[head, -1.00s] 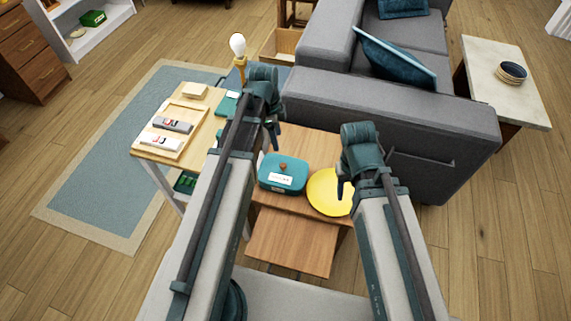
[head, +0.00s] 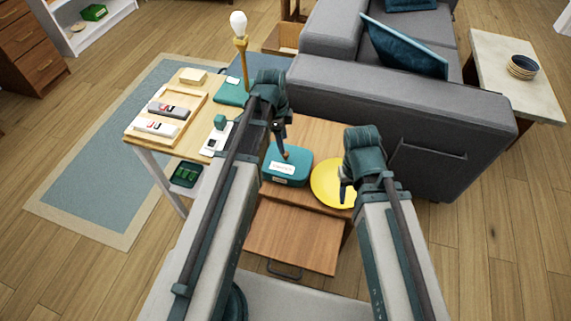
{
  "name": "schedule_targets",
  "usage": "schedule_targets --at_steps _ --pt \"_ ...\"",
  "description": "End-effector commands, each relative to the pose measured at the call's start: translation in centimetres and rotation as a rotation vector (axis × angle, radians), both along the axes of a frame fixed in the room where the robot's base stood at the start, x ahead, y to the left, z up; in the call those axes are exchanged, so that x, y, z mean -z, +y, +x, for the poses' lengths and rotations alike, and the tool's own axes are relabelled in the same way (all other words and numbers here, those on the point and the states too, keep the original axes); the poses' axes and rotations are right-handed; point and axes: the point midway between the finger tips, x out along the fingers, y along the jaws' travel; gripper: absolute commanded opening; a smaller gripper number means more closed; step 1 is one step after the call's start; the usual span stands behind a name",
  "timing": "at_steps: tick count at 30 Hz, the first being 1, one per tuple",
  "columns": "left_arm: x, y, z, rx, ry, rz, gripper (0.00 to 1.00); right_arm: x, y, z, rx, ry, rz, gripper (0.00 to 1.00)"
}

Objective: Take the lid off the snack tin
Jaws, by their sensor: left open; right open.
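The snack tin (head: 288,180) is a teal box with a white label, on the wooden table in the middle of the head view. Its teal lid (head: 300,156) is on it; the brown knob on top is largely hidden by my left gripper. My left gripper (head: 281,149) is open, with its fingers pointing down over the lid at the knob. I cannot tell whether they touch it. My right gripper (head: 347,190) is open and empty, above the yellow plate right of the tin.
The yellow plate (head: 324,184) lies close beside the tin. A side table at left holds a wooden tray (head: 185,97), a lamp (head: 241,55) and small items. A grey sofa (head: 400,110) stands behind right. The wooden surface (head: 290,238) in front of the tin is bare.

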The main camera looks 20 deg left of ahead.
Motion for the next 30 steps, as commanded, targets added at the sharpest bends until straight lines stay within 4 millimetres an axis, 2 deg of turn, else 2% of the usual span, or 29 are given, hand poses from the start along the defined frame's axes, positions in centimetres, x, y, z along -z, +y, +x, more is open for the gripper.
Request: schedule_targets --at_steps 8,19,28,30 --pt "0.8 -0.1 0.0 0.000 0.000 0.000 0.66 0.8 0.0 0.0 0.000 0.000 0.000 0.50" --pt "5.0 -0.8 -0.1 0.001 0.000 0.000 0.66 5.0 0.0 0.0 0.000 0.000 0.000 0.50" --pt "5.0 -0.8 -0.1 0.000 0.000 0.000 0.66 5.0 0.0 0.0 0.000 0.000 0.000 0.50" --pt "5.0 -0.8 -0.1 0.000 0.000 0.000 0.55 5.0 0.0 0.0 0.000 0.000 0.000 0.50"
